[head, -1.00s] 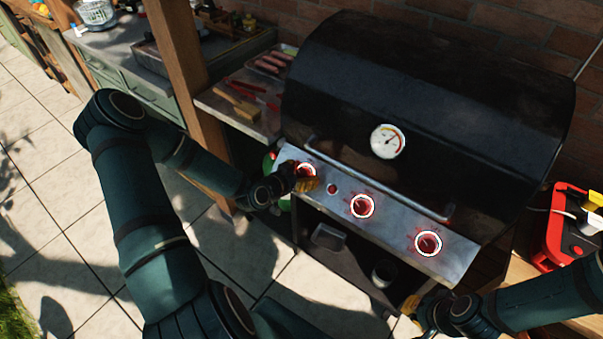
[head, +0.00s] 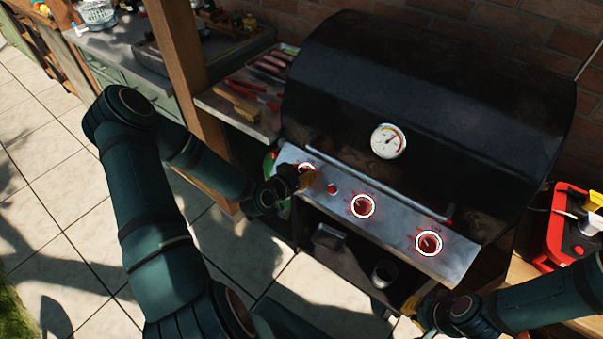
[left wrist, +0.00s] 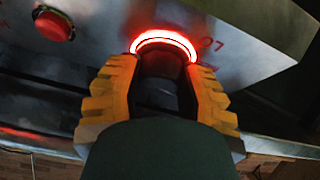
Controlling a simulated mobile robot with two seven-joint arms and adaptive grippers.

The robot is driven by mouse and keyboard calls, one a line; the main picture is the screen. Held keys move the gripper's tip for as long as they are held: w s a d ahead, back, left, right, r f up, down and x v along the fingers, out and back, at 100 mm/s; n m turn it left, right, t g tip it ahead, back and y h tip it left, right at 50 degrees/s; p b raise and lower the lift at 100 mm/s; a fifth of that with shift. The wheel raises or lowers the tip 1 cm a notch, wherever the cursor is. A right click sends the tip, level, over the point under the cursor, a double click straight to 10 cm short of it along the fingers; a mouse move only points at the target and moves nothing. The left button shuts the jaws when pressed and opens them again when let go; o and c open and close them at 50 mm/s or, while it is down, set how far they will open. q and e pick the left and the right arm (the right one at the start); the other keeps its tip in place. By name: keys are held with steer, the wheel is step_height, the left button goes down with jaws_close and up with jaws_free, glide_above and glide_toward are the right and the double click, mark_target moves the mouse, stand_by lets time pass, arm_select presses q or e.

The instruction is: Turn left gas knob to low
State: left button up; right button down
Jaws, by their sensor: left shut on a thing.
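The left gas knob (head: 306,169) is on the left end of the grill's steel control panel (head: 393,226), with a glowing red ring around it. My left gripper (head: 303,180) is at this knob and covers much of it in the head view. In the left wrist view, the yellow fingers of my left gripper (left wrist: 163,90) are on both sides of the dark knob (left wrist: 162,65), shut on it. The knob's pointer is hidden. My right gripper (head: 424,312) is below the panel at the lower right, away from the knobs; its fingers are too small to judge.
The middle knob (head: 362,206) and right knob (head: 429,243) also have lit rings. A small red button (head: 332,189) sits between the left and middle knobs. The grill's handle bar (head: 375,180) runs just above the panel. A red box (head: 570,230) stands at the right.

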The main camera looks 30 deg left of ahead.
arm_select(q)
steer(key=n+y, duration=0.1)
steer(key=n, duration=0.2)
steer(key=shift+d, duration=0.1)
steer(key=n+y, duration=0.1)
steer(key=n, duration=0.1)
steer(key=n+y, duration=0.1)
steer(key=n, duration=0.1)
steer(key=shift+r+n+g, duration=0.1)
steer(key=shift+n+g, duration=0.2)
steer(key=shift+g, duration=0.1)
steer(key=n+g+y+p, duration=0.1)
steer(key=n, duration=0.2)
steer(key=n+y, duration=0.1)
steer(key=n, duration=0.3)
steer(key=shift+g+p, duration=0.35)
steer(key=shift+g, duration=0.05)
steer(key=o, duration=1.2)
steer(key=shift+w, duration=0.1)
steer(key=v, duration=0.7)
steer(key=shift+s+r, duration=0.1)
steer(key=shift+s, duration=0.15)
